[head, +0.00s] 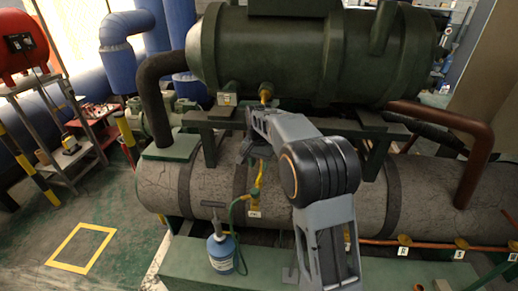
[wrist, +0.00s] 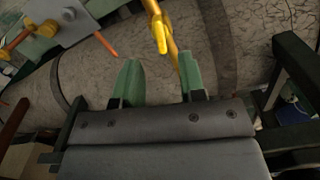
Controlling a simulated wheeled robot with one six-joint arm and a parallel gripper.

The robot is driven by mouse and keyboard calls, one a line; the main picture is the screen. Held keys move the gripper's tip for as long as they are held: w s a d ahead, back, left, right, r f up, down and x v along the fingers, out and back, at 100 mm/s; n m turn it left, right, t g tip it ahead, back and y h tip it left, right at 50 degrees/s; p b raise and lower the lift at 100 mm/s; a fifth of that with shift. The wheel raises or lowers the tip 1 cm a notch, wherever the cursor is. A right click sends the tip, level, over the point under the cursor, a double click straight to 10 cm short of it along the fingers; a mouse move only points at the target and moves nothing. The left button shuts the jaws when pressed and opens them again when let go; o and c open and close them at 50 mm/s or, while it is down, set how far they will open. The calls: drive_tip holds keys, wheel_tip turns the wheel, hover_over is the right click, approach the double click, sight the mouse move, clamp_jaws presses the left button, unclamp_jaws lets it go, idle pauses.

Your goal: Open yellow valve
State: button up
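In the wrist view a yellow valve handle (wrist: 160,38) stands on a yellow pipe (wrist: 178,52). My gripper (wrist: 162,65) is open and empty, its two green fingers apart. The handle lies just beyond the fingertips, roughly in line with the gap between them; I see no contact. In the head view my gripper (head: 246,150) is in front of the big horizontal tanks, near the yellow pipe (head: 258,182); my arm hides part of this area. Yellow fittings also show on the upper tank (head: 265,92) and low on the lower tank (head: 254,210).
A blue refrigerant cylinder (head: 221,252) with a green hose stands on the green base below. The dark green upper tank (head: 300,50) sits over the grey lower tank (head: 420,185). A tagged yellow fitting (wrist: 47,29) shows at upper left in the wrist view. Open floor lies left.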

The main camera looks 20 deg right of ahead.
sight(259, 176)
wheel_tip(259, 176, up, 8)
idle(0.4)
drive_tip(key=s+f+n, duration=0.4)
drive_tip(key=f, duration=0.1)
drive_tip(key=s+n+t, duration=0.3)
drive_tip(key=s+t, duration=0.1)
drive_tip(key=s, duration=1.7)
drive_tip(key=shift+s+a+r, duration=0.15)
drive_tip(key=shift+s+r, duration=0.1)
drive_tip(key=shift+s, duration=0.1)
